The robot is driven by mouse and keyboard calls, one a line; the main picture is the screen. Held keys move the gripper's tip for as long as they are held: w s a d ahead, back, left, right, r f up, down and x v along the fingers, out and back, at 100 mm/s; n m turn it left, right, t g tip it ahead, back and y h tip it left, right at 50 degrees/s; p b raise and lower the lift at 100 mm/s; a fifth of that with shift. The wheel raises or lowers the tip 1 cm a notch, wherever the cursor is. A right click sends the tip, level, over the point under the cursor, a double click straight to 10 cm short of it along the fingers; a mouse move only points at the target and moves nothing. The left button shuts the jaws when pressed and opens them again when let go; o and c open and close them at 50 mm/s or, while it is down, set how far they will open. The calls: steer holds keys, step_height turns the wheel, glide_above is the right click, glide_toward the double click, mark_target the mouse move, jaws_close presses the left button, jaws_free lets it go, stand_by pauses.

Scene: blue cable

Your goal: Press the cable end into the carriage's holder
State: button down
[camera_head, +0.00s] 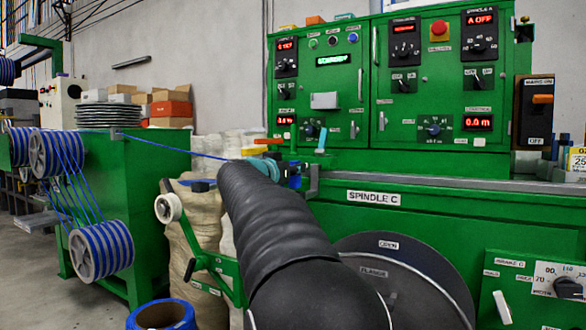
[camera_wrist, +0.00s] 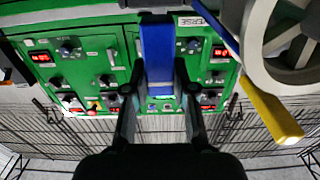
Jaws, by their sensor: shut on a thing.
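The blue cable (camera_head: 200,155) runs from the spools on the left, nearly straight, to the end of my arm in the head view. In the wrist view its blue end (camera_wrist: 157,45) lies between the two dark fingers of my gripper (camera_wrist: 158,75), which are shut on it.
The green machine (camera_head: 375,200) and its control panel (camera_head: 395,85) stand close behind. A flange disc (camera_head: 425,275) is low in front. The wrist view shows a grey handwheel (camera_wrist: 256,45) and a yellow handle (camera_wrist: 270,115) close on the right. Blue spools (camera_head: 100,248) stand left.

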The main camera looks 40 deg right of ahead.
mark_target(293, 180)
steer(key=shift+f+b, duration=0.55)
steer(key=shift+f, duration=1.15)
stand_by(1.0)
steer(key=c, duration=0.9)
jaws_free()
steer(key=shift+o, duration=0.2)
steer(key=p+v, duration=0.1)
steer(key=v, duration=0.7)
steer(key=shift+p, duration=0.35)
stand_by(0.4)
